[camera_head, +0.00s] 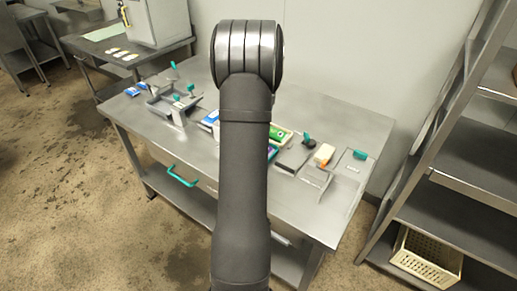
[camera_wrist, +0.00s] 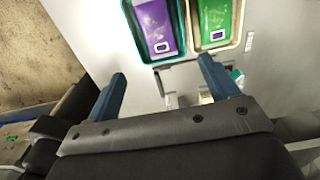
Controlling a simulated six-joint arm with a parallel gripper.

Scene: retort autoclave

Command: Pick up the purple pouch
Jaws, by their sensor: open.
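The purple pouch (camera_wrist: 156,26) lies flat in a teal-rimmed tray (camera_wrist: 183,22) at the top of the wrist view, with a pale label and a small dark printed patch. In the head view my arm covers most of it; a small purple bit (camera_head: 272,151) shows just right of the arm. My gripper (camera_wrist: 165,82) is open and empty in the wrist view. Its two blue-grey fingers point toward the trays, and the pouch is beyond the fingertips, apart from them. The gripper is hidden behind my arm in the head view.
A green pouch (camera_wrist: 214,20) lies in the tray just right of the purple one. The steel table (camera_head: 140,115) also bears a grey fixture with teal handles (camera_head: 178,108) at left, and a cream block (camera_head: 323,153) at right. A shelf rack (camera_head: 470,160) stands at right.

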